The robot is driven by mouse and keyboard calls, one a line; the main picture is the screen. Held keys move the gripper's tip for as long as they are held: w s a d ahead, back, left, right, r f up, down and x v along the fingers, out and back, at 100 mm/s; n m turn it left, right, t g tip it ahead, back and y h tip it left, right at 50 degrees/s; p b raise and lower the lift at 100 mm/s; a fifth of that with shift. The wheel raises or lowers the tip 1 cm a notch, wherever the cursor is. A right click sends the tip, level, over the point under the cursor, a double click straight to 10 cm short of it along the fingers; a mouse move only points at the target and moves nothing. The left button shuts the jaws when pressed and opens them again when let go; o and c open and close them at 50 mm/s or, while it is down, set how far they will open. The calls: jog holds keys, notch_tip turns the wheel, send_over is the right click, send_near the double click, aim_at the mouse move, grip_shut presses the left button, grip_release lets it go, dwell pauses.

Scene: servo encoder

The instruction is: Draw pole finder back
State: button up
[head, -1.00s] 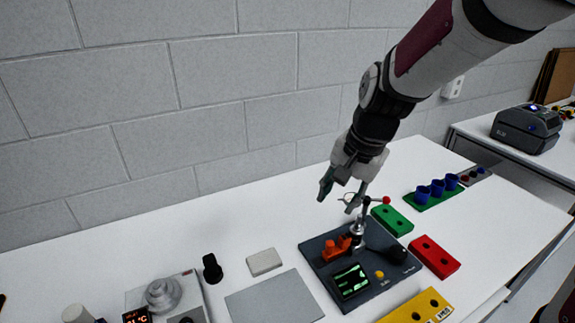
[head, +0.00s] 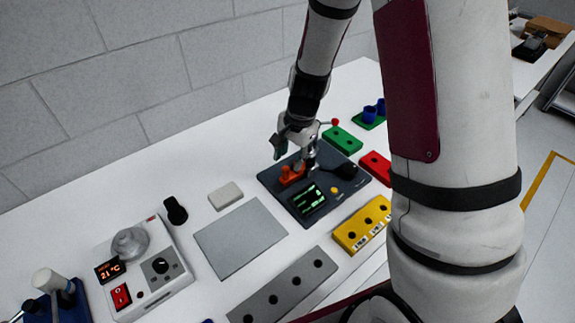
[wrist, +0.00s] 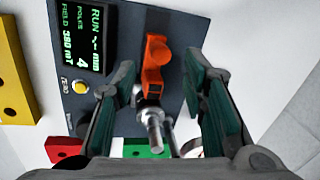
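The dark device plate (head: 282,186) carries a lit green screen (head: 307,199), an orange part (head: 290,175) and an upright metal post (head: 310,156). Which part is the pole finder is not labelled. In the wrist view the screen (wrist: 82,38) reads "POLES 4" and "FIELD 380 mT". The orange part (wrist: 155,62) and a silver cylinder (wrist: 153,127) lie between the fingers. My gripper (wrist: 160,78) is open, with visible gaps on both sides of the orange part. In the head view my gripper (head: 285,145) is low over the plate's back edge.
A yellow button (head: 334,190) and black knob (head: 347,171) sit on the plate. Green (head: 342,140), red (head: 375,167) and yellow (head: 362,223) blocks stand to its right. A grey mat (head: 240,238) lies left. My own arm hides the table's right part.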

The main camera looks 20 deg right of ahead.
aim_at(287, 168)
jog(key=shift+w+a+f, duration=0.1)
jog(key=shift+w+f, duration=0.1)
jog(key=shift+f, duration=0.9)
jog(key=shift+w+a+f, duration=0.1)
jog(key=shift+w+f, duration=0.1)
jog(key=shift+f, duration=0.85)
grip_shut()
